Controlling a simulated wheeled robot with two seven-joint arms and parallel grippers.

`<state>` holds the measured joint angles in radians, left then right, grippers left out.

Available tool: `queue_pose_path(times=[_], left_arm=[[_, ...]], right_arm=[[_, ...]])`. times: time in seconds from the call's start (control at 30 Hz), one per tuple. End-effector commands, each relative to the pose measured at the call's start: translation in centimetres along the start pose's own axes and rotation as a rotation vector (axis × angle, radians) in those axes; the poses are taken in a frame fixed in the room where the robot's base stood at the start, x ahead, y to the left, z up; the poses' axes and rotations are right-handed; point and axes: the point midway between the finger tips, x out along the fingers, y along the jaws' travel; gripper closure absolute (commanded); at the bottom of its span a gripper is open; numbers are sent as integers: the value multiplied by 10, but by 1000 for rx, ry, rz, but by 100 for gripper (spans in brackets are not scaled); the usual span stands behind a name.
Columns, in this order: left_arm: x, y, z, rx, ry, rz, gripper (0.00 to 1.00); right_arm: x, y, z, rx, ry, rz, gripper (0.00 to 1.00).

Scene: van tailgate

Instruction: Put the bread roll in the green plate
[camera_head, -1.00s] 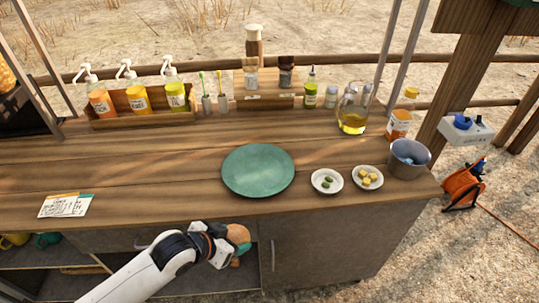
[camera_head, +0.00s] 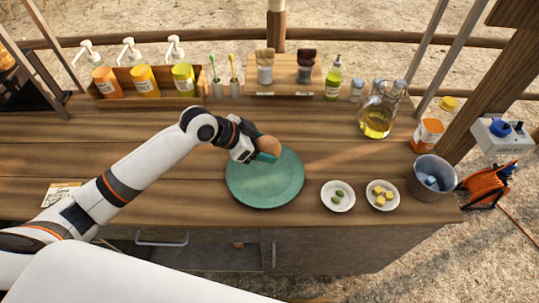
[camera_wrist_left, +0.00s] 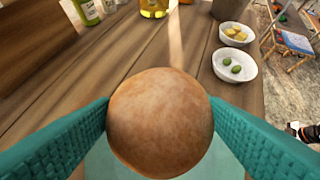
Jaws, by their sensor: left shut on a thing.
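The green plate (camera_head: 264,184) lies on the wooden counter in the head view. My left gripper (camera_head: 268,153) is over the far part of the plate and is shut on the brown bread roll (camera_head: 268,145). In the left wrist view the round bread roll (camera_wrist_left: 160,122) sits between the two teal fingers, which touch it on both sides. Part of the green plate (camera_wrist_left: 105,162) shows below the roll there. I cannot tell the exact gap between roll and plate. My right gripper is not in view.
Two small white bowls, one with green olives (camera_head: 338,196) and one with yellow cubes (camera_head: 382,195), stand right of the plate. A metal bucket (camera_head: 432,177) is at the right end. A glass oil jug (camera_head: 378,110), bottles and brushes line the back.

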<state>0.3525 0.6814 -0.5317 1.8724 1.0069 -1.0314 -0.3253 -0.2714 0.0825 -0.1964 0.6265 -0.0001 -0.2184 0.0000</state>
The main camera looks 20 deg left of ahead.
Motion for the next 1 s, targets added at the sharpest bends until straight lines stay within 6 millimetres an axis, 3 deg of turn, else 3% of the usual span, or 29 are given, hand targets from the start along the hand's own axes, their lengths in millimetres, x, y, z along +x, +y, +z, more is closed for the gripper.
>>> queue_pose_path(times=[0.2, 0.4, 0.73, 0.97, 1.0], left_arm=[[28, -2, -29, -7, 4, -4, 54], [43, -2, -44, -5, 2, -2, 54], [67, -1, -68, -3, 1, 0, 54], [67, -1, -68, -2, 1, 0, 54], [68, -1, -69, -2, 2, 0, 30]], right_arm=[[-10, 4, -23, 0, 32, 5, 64], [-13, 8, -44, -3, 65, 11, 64], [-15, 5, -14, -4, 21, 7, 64], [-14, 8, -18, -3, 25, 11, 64], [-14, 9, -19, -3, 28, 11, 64]])
